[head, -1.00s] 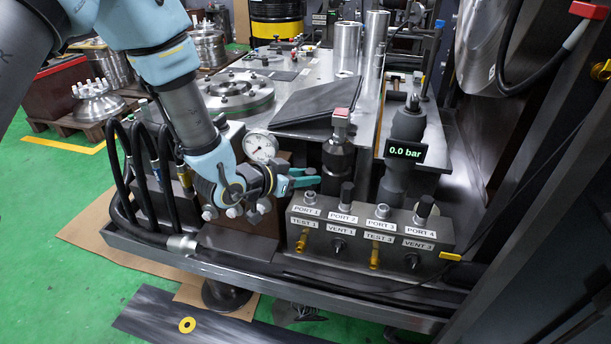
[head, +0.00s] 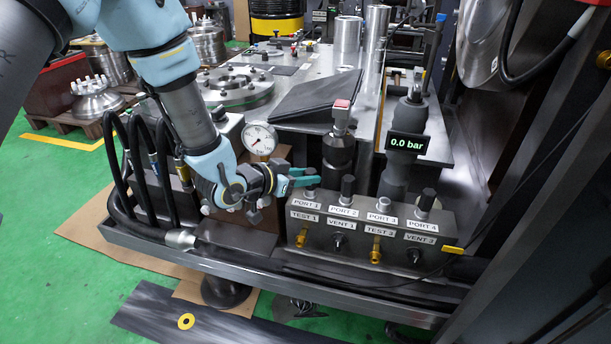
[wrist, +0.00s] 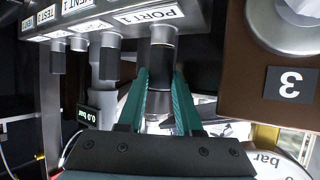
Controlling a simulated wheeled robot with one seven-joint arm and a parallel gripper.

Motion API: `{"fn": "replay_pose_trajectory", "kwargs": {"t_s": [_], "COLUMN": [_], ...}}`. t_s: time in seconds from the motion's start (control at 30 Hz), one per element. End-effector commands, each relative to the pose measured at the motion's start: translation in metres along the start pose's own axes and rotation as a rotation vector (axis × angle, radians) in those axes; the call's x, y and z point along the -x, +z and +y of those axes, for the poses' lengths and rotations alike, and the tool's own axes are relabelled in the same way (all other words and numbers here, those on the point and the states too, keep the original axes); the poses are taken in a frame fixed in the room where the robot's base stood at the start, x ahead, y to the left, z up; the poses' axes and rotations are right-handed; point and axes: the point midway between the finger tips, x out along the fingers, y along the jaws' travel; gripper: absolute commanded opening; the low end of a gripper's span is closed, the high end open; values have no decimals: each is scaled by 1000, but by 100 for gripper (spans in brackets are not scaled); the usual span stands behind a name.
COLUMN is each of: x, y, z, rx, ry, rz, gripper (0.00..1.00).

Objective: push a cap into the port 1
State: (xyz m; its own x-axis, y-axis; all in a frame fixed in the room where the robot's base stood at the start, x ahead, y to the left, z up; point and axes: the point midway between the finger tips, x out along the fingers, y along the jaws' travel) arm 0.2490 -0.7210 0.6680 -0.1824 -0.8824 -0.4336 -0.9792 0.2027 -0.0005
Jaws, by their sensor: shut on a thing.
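The port block (head: 370,238) carries labelled ports along its top. The port 1 fitting (head: 310,190) is a short silver stub, directly below my gripper (head: 305,178). In the wrist view my gripper (wrist: 160,85) has its two teal fingers close together around a dark cap (wrist: 162,54). The cap is in line with the grey port 1 fitting (wrist: 163,35) and appears to meet it; I cannot tell how deep it sits. In the head view the fingers hide the cap.
Black caps stand on port 2 (head: 347,187) and port 4 (head: 426,200); port 3 (head: 383,203) is a bare silver stub. A gauge (head: 259,139) stands left of my gripper. A display (head: 408,143) reads 0.0 bar.

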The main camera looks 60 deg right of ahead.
Motion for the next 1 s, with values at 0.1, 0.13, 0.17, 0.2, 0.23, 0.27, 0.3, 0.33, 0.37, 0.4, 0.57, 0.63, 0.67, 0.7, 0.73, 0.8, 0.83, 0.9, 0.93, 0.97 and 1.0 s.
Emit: {"fn": "replay_pose_trajectory", "kwargs": {"t_s": [0.1, 0.13, 0.17, 0.2, 0.23, 0.27, 0.3, 0.33, 0.37, 0.4, 0.57, 0.63, 0.67, 0.7, 0.73, 0.8, 0.83, 0.9, 0.93, 0.97, 1.0], "x": [0, 0, 0, 0, 0, 0, 0, 0, 0, 0, -1, -1, -1, -1, -1, -1, -1, -1, -1, -1, -1], "y": [0, 0, 0, 0, 0, 0, 1, 1, 1, 1, 2, 2, 3, 3, 3, 3, 3, 3, 3, 2, 2], "z": [0, 0, 0, 0, 0, 0, 0, 0, 0, 0, 0, 0, 0, 0, 0, 0, 0, 0, 0, 0, 0], "rx": [0, 0, 0, 0, 0, 0, 0, 0, 0, 0, 0, 0, 0, 0, 0, 0, 0, 0, 0, 0, 0], "ry": [0, 0, 0, 0, 0, 0, 0, 0, 0, 0, 0, 0, 0, 0, 0, 0, 0, 0, 0, 0, 0], "rz": [-1, -1, -1, -1, -1, -1, -1, -1, -1, -1, -1, -1, -1, -1, -1, -1, -1, -1, -1, -1, -1], "gripper": [0, 0, 0, 0, 0, 0, 0, 0, 0, 0, 0, 0, 0, 0, 0, 42, 45, 53, 56, 60, 64]}}
